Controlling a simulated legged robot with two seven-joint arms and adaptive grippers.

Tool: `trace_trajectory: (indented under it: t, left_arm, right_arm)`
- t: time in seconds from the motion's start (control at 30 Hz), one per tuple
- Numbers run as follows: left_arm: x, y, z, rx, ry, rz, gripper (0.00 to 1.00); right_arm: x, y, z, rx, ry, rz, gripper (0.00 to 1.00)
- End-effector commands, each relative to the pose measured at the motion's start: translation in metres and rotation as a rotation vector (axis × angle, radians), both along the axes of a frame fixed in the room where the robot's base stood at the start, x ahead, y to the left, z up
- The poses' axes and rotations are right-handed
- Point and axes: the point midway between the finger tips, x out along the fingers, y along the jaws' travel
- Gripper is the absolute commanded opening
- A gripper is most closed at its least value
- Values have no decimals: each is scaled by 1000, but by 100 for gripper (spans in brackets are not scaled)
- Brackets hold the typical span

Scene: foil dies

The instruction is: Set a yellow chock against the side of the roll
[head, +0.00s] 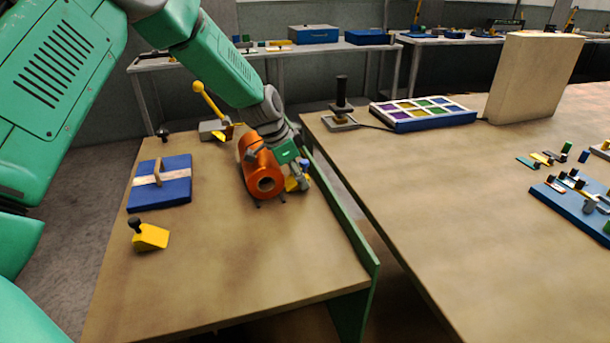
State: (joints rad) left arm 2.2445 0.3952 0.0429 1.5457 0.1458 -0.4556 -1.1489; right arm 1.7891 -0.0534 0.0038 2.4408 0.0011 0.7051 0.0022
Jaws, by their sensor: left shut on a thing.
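The orange roll (256,160) lies on its side on the left table, its hollow end facing me. My left gripper (298,177) reaches down at the roll's right side and is shut on a yellow chock (291,185). This chock is low beside the roll, partly hidden by the fingers; I cannot tell whether it touches the roll or the tabletop. A second yellow chock (151,237) with a black knob stands apart on the table, to the front left of the roll. My right gripper is out of view.
A blue block with a tan strap (160,182) lies left of the roll. A yellow-handled lever device (212,117) stands behind it. A green edge board (345,217) runs along the table's right side. The tabletop in front is clear.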

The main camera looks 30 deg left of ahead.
Motion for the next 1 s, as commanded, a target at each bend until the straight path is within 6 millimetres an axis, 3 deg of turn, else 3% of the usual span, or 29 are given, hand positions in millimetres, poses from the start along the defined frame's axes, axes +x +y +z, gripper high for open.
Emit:
trace_trajectory:
  t: [0.07, 0.1, 0.13, 0.57, 1.0]
  left_arm:
    - [-1, 2, -3, 0, 3, 2, 8]
    - [-1, 2, -3, 0, 4, 2, 53]
    - [-1, 1, -3, 1, 4, 1, 63]
    - [-1, -8, 9, 12, 4, -2, 63]
    - [-25, 17, 92, 4, -1, 2, 63]
  right_arm:
    - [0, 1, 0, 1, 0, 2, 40]
    - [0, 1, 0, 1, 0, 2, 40]
    - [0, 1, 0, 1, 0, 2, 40]
    - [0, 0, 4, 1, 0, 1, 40]
    - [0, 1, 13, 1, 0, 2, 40]
